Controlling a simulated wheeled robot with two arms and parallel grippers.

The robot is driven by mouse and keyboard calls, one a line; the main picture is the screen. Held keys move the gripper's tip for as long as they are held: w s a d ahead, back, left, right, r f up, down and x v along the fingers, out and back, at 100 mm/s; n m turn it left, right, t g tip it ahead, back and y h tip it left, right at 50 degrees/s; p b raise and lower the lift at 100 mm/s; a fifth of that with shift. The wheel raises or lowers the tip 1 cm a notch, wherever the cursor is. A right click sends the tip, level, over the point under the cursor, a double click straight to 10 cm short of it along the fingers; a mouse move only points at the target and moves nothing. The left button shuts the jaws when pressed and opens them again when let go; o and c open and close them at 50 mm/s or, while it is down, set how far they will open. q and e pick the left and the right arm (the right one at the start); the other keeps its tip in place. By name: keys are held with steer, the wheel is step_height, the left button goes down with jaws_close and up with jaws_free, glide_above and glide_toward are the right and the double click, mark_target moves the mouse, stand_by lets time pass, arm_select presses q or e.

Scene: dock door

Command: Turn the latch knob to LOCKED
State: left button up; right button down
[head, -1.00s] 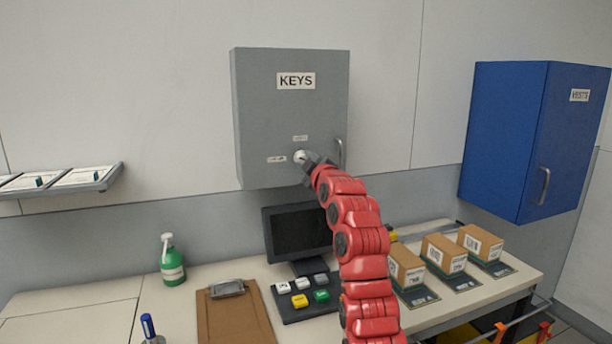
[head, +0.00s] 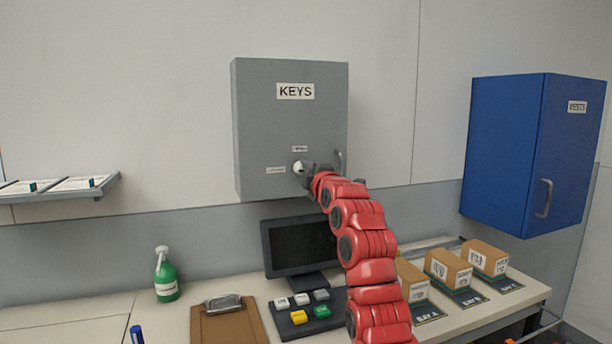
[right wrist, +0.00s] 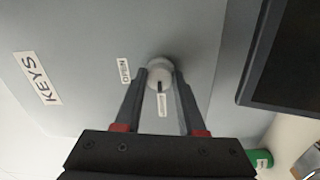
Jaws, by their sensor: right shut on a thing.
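The grey KEYS cabinet (head: 255,125) hangs on the wall, with a pale round latch knob (head: 298,167) low on its door. An OPEN label (head: 300,149) sits above the knob and another small label (head: 276,170) to its left. My right gripper (head: 305,169) is at the knob. In the right wrist view its fingers (right wrist: 160,80) are shut on the sides of the knob (right wrist: 160,66). A dark mark on the knob points toward the label (right wrist: 162,105) below it, away from the OPEN label (right wrist: 124,70). My left gripper is out of view.
Below stand a monitor (head: 298,243), a button panel (head: 308,310), a clipboard (head: 228,325) and a green bottle (head: 165,275). A blue cabinet (head: 505,150) hangs at the right.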

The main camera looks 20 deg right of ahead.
steer(key=c, duration=0.5)
jaws_free()
steer(key=shift+s+f, duration=0.1)
steer(key=shift+s, duration=0.45)
steer(key=s+b, duration=0.3)
steer(key=s, duration=1.3)
steer(key=shift+s+d+f, duration=0.15)
steer(key=shift+d+f, duration=0.05)
steer(key=shift+d, duration=0.1)
